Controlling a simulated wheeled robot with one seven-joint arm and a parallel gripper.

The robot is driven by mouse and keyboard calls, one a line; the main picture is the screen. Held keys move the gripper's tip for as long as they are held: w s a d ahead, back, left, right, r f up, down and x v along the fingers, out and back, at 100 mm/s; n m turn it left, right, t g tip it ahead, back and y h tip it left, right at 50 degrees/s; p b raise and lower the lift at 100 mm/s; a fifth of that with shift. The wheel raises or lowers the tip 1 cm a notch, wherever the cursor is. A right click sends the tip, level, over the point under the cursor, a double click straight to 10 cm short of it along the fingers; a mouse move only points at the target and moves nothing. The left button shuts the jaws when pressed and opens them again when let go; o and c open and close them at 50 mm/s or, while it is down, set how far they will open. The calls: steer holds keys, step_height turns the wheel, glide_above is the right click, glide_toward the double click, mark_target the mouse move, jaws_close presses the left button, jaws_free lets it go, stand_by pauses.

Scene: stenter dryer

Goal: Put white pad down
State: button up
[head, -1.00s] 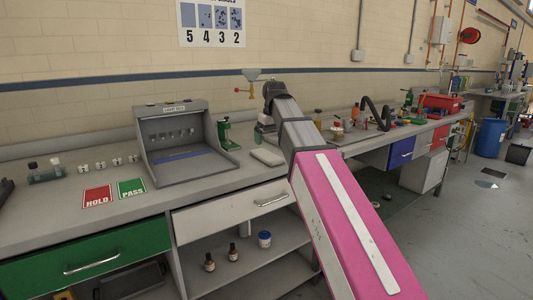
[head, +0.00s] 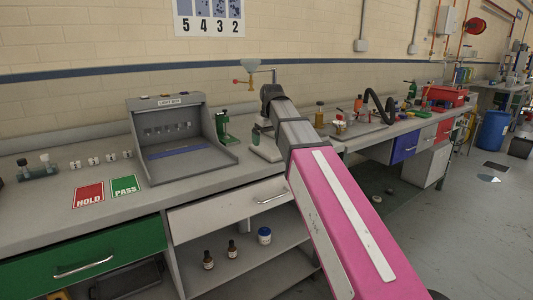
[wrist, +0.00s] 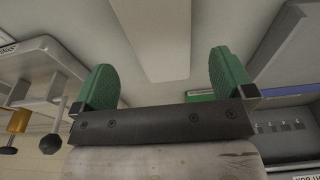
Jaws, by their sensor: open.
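The white pad (wrist: 155,40) shows in the wrist view as a long, pale block between and beyond my green fingers. My gripper (wrist: 162,62) is open, with a clear gap between each finger and the pad. In the head view a pale slab that looks like the pad (head: 266,152) lies flat on the grey bench (head: 215,186), right of the light box. My arm (head: 297,133) reaches over the bench beside it and hides my fingers there. The exact height of the fingers above the bench is hard to tell.
The light box (head: 180,140) and a green stand (head: 222,127) are left of the slab. Red HOLD (head: 88,195) and green PASS (head: 124,187) cards lie at the left. Tools crowd the bench right of my arm.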

mark_target(267, 149)
steer(key=shift+w+a+f, duration=0.15)
steer(key=shift+f, duration=2.15)
steer(key=c, duration=1)
steer(key=shift+r, duration=0.15)
